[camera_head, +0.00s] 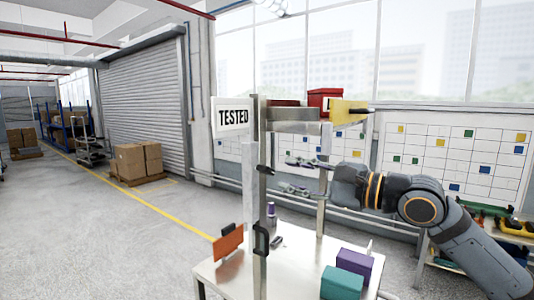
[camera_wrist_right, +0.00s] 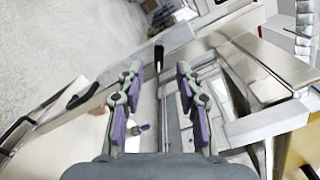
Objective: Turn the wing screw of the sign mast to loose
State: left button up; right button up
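The sign mast (camera_head: 259,215) is an upright metal post on the white table, with a white TESTED sign (camera_head: 232,117) at its upper left. A small black part (camera_head: 264,170), which looks like the wing screw, sits on the mast at mid-height. In the wrist view a black part (camera_wrist_right: 158,54) shows just beyond the fingertips, between their lines. My right gripper (camera_head: 285,173) is open and empty, just right of the mast, its fingers pointing left towards the black part. I see a gap and no clear contact. My left gripper is not in view.
A second post with a shelf carries a red box (camera_head: 323,97) and a yellow piece (camera_head: 346,112). The table (camera_head: 300,247) holds an orange plate (camera_head: 228,243), a purple box (camera_head: 354,263) and a teal box (camera_head: 341,283). A black handle (camera_head: 261,238) sits lower on the mast.

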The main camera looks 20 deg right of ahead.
aim_at(270, 171)
jog(key=p+x, duration=0.5)
jog(key=shift+w+a+r, duration=0.15)
jog(key=shift+w+a, duration=0.05)
jog(key=shift+a, duration=0.05)
jog(key=shift+p+x, duration=0.4)
jog(key=shift+x, duration=0.5)
jog(key=shift+f, duration=0.25)
jog(key=shift+c, duration=0.3)
grip_shut()
